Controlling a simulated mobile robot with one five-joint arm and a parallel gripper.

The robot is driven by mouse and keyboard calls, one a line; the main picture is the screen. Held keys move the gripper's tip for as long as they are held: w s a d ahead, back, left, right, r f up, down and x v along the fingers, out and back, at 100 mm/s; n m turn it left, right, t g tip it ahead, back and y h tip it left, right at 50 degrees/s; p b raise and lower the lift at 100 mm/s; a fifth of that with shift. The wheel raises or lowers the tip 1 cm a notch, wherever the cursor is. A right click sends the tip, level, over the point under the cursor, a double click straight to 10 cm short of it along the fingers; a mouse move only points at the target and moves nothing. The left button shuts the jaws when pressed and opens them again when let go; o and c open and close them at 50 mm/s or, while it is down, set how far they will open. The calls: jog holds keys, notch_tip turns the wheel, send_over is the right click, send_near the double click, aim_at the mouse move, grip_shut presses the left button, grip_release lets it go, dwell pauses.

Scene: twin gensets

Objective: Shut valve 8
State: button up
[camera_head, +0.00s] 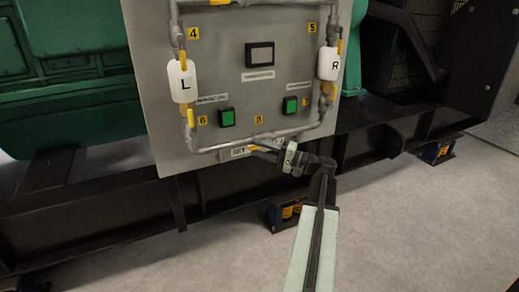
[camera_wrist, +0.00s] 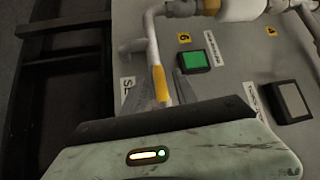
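A yellow valve handle (camera_wrist: 160,84) lies along the bottom pipe (camera_wrist: 150,45) in the wrist view, roughly in line with it. In the head view it shows small and partly hidden at the bottom pipe, below a yellow number tag (camera_head: 259,119) too small to read surely. My gripper (camera_head: 262,146) reaches this pipe from the lower right. In the wrist view its two fingers (camera_wrist: 160,92) stand apart, one on each side of the handle. I cannot tell whether either finger touches it. The handle's near end is hidden by the gripper body.
Other yellow handles sit on the side pipes. A black frame rail (camera_head: 100,225) runs below. The floor in front is clear.

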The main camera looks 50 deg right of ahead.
grip_shut()
dwell(1.3)
